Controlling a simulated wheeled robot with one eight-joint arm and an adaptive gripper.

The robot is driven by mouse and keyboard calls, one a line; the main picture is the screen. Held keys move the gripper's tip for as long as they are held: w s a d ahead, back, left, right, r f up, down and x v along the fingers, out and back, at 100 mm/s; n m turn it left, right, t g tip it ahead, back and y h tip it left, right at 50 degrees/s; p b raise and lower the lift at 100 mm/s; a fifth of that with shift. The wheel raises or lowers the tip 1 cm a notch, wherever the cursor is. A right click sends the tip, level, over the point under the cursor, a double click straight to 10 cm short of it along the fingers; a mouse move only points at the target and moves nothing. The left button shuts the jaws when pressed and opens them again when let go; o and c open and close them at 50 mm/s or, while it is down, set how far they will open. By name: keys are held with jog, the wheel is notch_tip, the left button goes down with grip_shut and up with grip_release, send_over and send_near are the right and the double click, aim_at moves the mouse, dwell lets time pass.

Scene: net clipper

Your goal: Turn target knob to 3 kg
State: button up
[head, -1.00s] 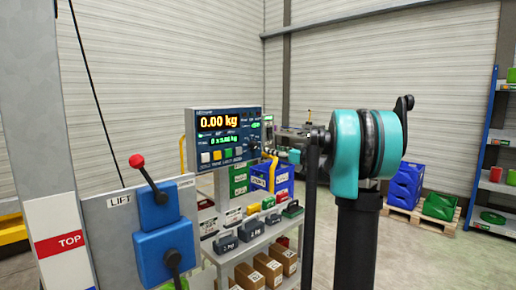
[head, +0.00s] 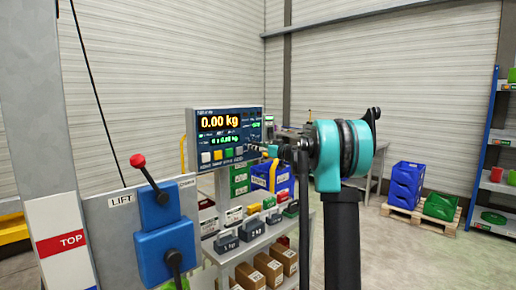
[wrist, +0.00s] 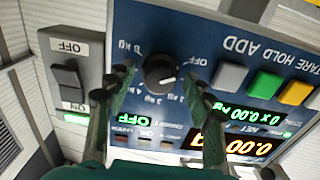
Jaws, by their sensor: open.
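The target knob (wrist: 160,73) is a round black knob on the blue scale panel (wrist: 240,20), with kg labels and OFF printed around it. The wrist view shows it upside down. My gripper (wrist: 160,80) is open, one finger on each side of the knob, with a visible gap on both sides. I cannot tell how far the fingertips are from the panel face. A small green display (wrist: 138,120) below the knob in that view appears to read OFF. In the head view, my gripper (head: 274,150) is at the right edge of the panel (head: 227,136), hiding the knob.
A grey ON/OFF switch box (wrist: 72,78) sits beside the knob panel. Coloured buttons (wrist: 264,85) are on the panel's other side. In the head view, a lift control with a red-tipped lever (head: 138,161) stands left, and a shelf with weights (head: 262,235) is below.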

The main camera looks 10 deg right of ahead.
jog(key=shift+c, duration=0.5)
jog(key=c, duration=1.1)
jog(key=shift+o, duration=0.2)
jog(key=shift+m, duration=0.4)
jog(key=m, duration=2.2)
jog(key=shift+m, duration=0.4)
